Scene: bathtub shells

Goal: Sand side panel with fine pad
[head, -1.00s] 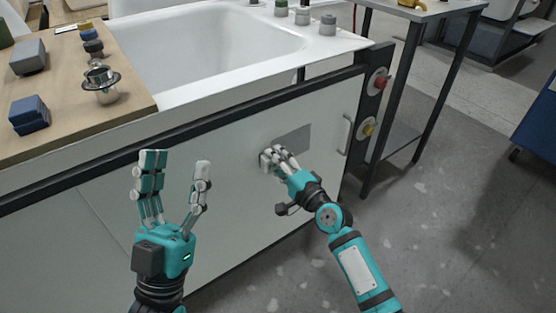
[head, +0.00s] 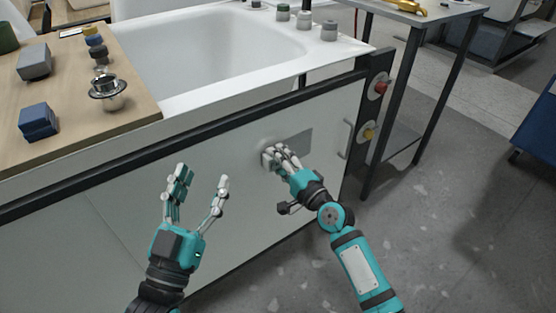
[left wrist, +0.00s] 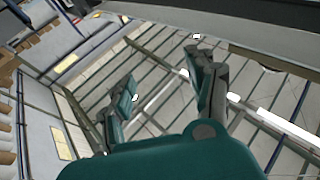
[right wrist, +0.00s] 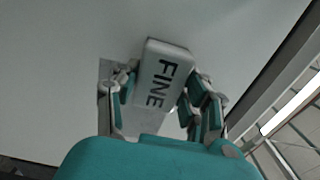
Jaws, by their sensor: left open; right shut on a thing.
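The side panel (head: 130,215) is the light grey front face below the white bathtub. It has a darker grey rectangular patch (head: 296,142) near its right part. My right gripper (head: 277,157) is at the left edge of that patch. In the right wrist view it is shut on a light grey pad marked FINE (right wrist: 160,75), which lies against or very close to the panel; exact contact cannot be told. The patch shows partly behind the pad. My left gripper (head: 200,190) is open and empty in front of the panel's left part, fingers pointing up.
A wooden board (head: 75,95) at the left bears a grey block (head: 34,62), a blue block (head: 38,121) and a metal drain cup (head: 107,92). Red (head: 381,87) and yellow (head: 368,132) buttons and a handle (head: 347,140) are right of the patch.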

